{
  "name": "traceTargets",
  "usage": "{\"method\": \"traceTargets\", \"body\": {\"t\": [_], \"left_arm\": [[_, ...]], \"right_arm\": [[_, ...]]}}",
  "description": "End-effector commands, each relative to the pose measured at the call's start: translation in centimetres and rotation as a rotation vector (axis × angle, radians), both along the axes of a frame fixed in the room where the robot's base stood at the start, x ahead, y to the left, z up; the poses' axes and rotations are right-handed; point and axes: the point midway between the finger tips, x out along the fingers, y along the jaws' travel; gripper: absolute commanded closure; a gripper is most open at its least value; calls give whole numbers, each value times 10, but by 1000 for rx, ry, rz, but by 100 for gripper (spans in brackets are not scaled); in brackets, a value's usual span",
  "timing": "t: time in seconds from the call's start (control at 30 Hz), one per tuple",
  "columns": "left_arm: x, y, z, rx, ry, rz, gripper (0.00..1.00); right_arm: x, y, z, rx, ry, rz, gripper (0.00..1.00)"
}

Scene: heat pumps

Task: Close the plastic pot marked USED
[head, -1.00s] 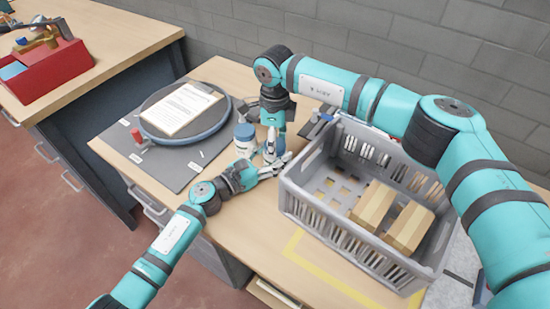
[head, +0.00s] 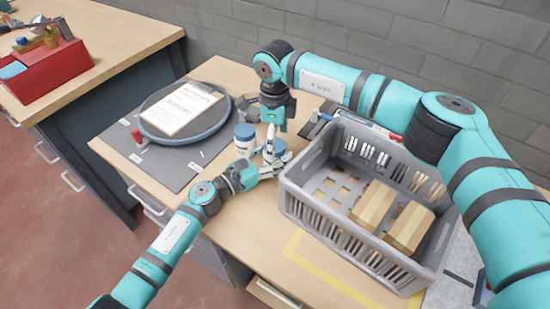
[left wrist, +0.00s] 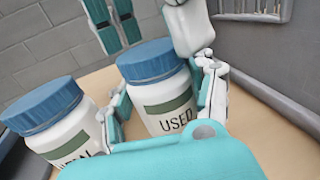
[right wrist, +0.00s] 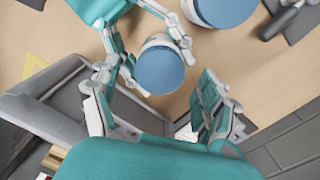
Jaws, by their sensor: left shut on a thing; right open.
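The pot marked USED (left wrist: 168,118) is white with a green band and stands upright on the table. Its blue lid (left wrist: 152,60) sits on top and looks level; I cannot tell how tight it is. It also shows in the right wrist view (right wrist: 160,71). My left gripper (head: 274,167) is shut around the pot's body from the side. My right gripper (head: 270,138) points down just above the lid, fingers apart and empty; its fingers show above and behind the lid in the left wrist view. A second blue-lidded pot (head: 245,137) stands beside it, its label partly hidden.
A grey crate (head: 300,200) with cardboard boxes stands close to the right of the pots. A grey mat (head: 185,178) with a round dark tray (head: 218,125) and paper lies to the left. A red-and-blue tool (head: 385,133) lies behind the crate.

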Motion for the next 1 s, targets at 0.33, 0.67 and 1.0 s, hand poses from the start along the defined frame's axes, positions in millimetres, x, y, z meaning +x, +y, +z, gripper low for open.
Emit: {"method": "traceTargets", "body": {"t": [0.33,0.67,1.0], "left_arm": [[0,0,0,0,0,0,100],[0,0,0,0,0,0,100],[0,0,0,0,0,0,38]], "right_arm": [[1,0,72,1,-4,0,22],[0,0,109,0,-2,1,22],[0,0,110,0,-1,1,22]]}}
